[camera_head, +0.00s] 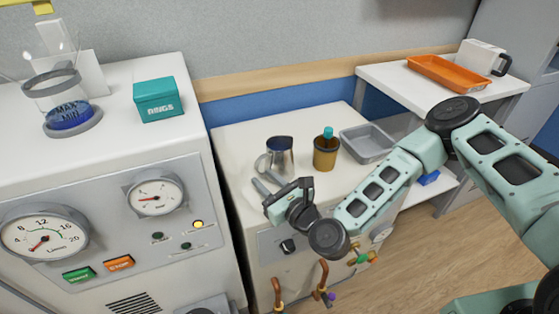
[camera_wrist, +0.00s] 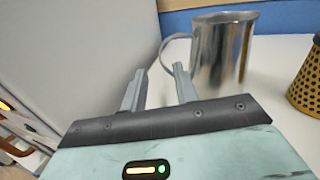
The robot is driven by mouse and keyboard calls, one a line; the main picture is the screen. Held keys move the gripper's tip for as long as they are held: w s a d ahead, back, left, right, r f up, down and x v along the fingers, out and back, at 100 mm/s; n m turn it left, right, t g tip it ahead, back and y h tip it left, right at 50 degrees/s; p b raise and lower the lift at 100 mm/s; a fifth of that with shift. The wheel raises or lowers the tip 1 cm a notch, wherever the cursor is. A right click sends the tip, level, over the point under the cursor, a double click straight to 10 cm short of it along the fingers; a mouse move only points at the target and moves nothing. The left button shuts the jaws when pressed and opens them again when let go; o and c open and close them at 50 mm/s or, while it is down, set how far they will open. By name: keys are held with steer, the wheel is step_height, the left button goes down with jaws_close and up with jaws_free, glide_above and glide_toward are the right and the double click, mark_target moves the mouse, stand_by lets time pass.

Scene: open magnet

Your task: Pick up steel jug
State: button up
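The steel jug (camera_head: 279,156) stands upright on the white top of the middle cabinet in the head view, with its handle toward the left. In the wrist view the jug (camera_wrist: 222,50) is ahead and right of centre, its curved handle on its left side. My gripper (camera_head: 263,182) is just in front of the jug and a little left of it. In the wrist view its two fingers (camera_wrist: 157,80) are apart with nothing between them. The right fingertip appears close to the lower part of the handle; I cannot tell if they touch.
A grey tray (camera_head: 366,143) lies further right. The taller machine (camera_head: 105,180) at left carries a teal box (camera_head: 158,100). A side table holds an orange tray (camera_head: 445,73) and a white jug (camera_head: 481,57).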

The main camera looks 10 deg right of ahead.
mark_target(256, 165)
steer(key=w, duration=0.1)
steer(key=w+a, duration=0.1)
steer(key=w+r, duration=0.1)
steer(key=shift+w+a+p, duration=0.15)
steer(key=shift+a+p, duration=0.25)
steer(key=shift+w+a+f, duration=0.1)
steer(key=shift+w+a, duration=0.2)
steer(key=shift+w, duration=0.2)
jaws_close()
